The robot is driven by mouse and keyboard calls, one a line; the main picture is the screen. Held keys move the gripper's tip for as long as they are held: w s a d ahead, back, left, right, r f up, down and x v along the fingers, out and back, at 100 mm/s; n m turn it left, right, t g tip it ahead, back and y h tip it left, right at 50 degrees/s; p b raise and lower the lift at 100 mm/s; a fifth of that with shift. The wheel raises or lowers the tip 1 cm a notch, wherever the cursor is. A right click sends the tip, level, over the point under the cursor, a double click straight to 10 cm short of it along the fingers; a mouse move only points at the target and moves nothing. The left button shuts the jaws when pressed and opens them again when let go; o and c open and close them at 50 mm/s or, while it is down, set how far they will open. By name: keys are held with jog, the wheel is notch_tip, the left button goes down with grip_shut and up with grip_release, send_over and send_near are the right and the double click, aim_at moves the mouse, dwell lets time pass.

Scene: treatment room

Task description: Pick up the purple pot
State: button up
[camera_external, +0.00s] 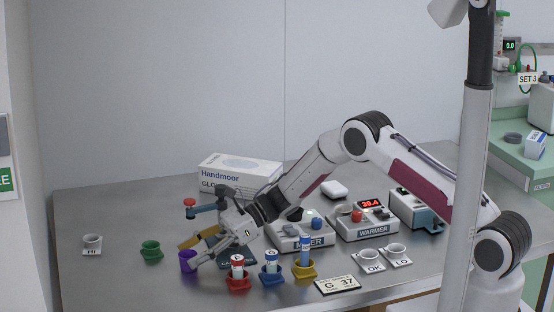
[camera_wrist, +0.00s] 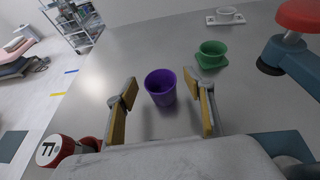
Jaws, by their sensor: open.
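The purple pot (camera_external: 187,261) is a small empty cup standing upright on the grey metal table, left of the row of coloured holders. In the wrist view the purple pot (camera_wrist: 161,87) sits just beyond and between the fingers, with its open top showing. My gripper (camera_external: 193,255) is low over the table, tilted, its fingertips right by the pot. In the wrist view my gripper (camera_wrist: 165,98) is open, one tan-padded finger on each side of the pot, with a gap on both sides. Nothing is held.
A green pot (camera_external: 151,250) stands left of the purple one. A red holder with a capped tube (camera_external: 237,272) stands close on the right. A red-topped blue device (camera_external: 203,208) stands behind. A small white cup (camera_external: 92,242) is at far left. The table's front left is clear.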

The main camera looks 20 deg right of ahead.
jog(key=c, duration=0.9)
jog(key=shift+o, duration=0.2)
jog(key=shift+r, duration=0.15)
notch_tip(320, 180, up, 10)
dwell(0.5)
